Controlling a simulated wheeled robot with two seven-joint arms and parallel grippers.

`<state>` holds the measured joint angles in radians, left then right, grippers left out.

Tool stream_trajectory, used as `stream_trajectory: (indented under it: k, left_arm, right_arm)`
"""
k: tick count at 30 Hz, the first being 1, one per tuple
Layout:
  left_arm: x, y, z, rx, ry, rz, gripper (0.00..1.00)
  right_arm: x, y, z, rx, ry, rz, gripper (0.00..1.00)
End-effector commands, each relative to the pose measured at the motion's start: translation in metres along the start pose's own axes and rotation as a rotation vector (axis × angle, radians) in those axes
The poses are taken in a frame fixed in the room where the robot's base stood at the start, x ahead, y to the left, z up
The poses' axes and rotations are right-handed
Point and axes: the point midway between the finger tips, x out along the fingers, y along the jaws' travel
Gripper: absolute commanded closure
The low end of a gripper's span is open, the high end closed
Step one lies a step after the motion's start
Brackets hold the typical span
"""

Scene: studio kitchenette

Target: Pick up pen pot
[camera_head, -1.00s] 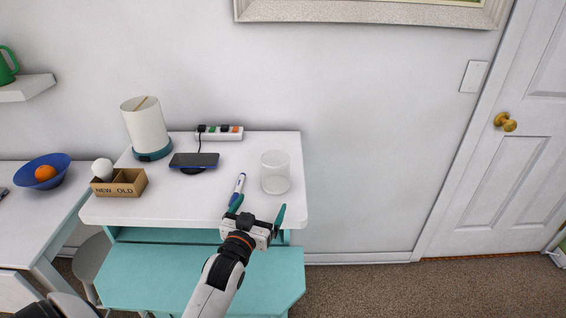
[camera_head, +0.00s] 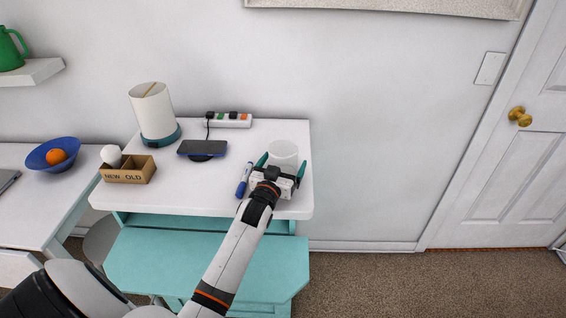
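The pen pot, a clear whitish cup (camera_head: 283,153), stands upright near the right end of the white desk top (camera_head: 210,184). My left gripper (camera_head: 281,165) is at the pot with its green fingers apart, one on the left side and one on the right. Its body hides the lower front of the pot. I cannot tell whether the fingers touch the wall. A blue and white pen (camera_head: 243,182) lies on the desk just left of the gripper. My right gripper is not in view.
Left on the desk are a phone on a stand (camera_head: 202,149), a lamp (camera_head: 154,112), a cardboard box (camera_head: 129,170) and a power strip (camera_head: 229,120). A teal surface (camera_head: 210,265) sits lower in front. The wall is close behind.

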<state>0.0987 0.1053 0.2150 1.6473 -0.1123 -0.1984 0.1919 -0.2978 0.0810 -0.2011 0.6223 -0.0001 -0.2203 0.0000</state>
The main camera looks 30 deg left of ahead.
Motion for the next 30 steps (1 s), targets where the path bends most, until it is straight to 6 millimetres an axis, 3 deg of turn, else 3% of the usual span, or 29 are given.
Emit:
stream_trajectory:
  k: [4, 11, 21, 30]
  left_arm:
    - [0.0138, -0.0002, 0.0004, 0.000, 0.000, 0.000, 0.04]
    - [0.0147, -0.0002, -0.0005, 0.000, 0.000, 0.000, 0.04]
    - [0.0145, -0.0001, 0.0000, 0.000, -0.001, 0.000, 0.55]
    - [0.0148, 0.0000, 0.0091, 0.001, -0.004, 0.000, 0.55]
  right_arm:
    - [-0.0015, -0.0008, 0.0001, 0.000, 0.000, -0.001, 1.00]
    - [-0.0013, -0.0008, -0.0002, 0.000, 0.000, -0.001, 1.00]
    - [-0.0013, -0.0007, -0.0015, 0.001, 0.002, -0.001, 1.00]
    - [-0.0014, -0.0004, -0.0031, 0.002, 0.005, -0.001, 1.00]
